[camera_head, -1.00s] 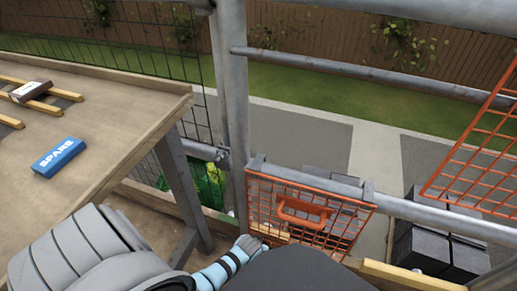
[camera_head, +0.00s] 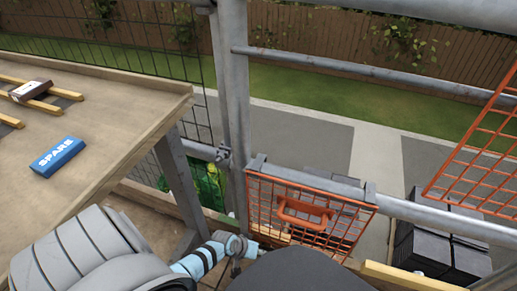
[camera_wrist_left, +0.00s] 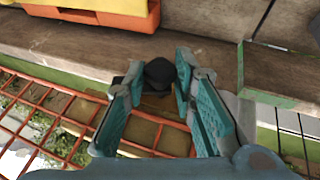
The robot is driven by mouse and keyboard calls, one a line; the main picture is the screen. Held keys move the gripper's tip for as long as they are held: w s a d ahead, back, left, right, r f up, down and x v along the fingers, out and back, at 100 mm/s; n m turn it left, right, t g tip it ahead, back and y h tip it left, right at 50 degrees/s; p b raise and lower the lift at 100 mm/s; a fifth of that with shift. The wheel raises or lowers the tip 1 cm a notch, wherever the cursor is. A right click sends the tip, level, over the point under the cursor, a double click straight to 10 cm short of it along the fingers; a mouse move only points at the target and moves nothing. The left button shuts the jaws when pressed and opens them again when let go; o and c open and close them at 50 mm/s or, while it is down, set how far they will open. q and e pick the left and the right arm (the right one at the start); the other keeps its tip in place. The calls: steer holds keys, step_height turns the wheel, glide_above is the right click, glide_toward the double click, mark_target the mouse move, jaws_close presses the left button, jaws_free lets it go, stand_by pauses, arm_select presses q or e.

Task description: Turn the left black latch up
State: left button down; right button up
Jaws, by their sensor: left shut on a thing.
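In the left wrist view a small black latch (camera_wrist_left: 159,71) stands at the orange mesh gate's edge, between the two teal fingers of my left gripper (camera_wrist_left: 156,82). The fingers are closed around it. Its lower part is partly hidden, and its exact turn is hard to tell. In the head view my left gripper (camera_head: 238,247) is at the lower left corner of the orange mesh gate (camera_head: 262,205), which has an orange handle (camera_head: 305,213). The latch cannot be made out there. My right gripper is not in view.
A wooden table (camera_head: 110,135) at the left holds a blue SPARE block (camera_head: 58,157). Grey scaffold tubes (camera_head: 235,90) stand close to the gate. In the left wrist view a yellow and orange object (camera_wrist_left: 95,12) lies at the top, and a wooden board (camera_wrist_left: 275,75) at the right.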

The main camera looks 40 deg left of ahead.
arm_select(q)
steer(key=shift+s+a+f+n+t+h+b, duration=0.15)
steer(key=shift+t+h+b, duration=0.2)
steer(key=shift+h, duration=0.4)
steer(key=shift+w+a+n+t+h+b, duration=0.2)
steer(key=shift+h+b, duration=0.25)
steer(key=shift+h, duration=0.3)
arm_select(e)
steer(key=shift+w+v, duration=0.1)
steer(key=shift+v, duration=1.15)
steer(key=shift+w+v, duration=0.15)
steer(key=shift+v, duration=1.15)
arm_select(q)
steer(key=shift+d, duration=0.15)
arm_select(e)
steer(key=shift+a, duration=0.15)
arm_select(q)
steer(key=c, duration=1.4)
jaws_free()
steer(key=shift+o, duration=0.2)
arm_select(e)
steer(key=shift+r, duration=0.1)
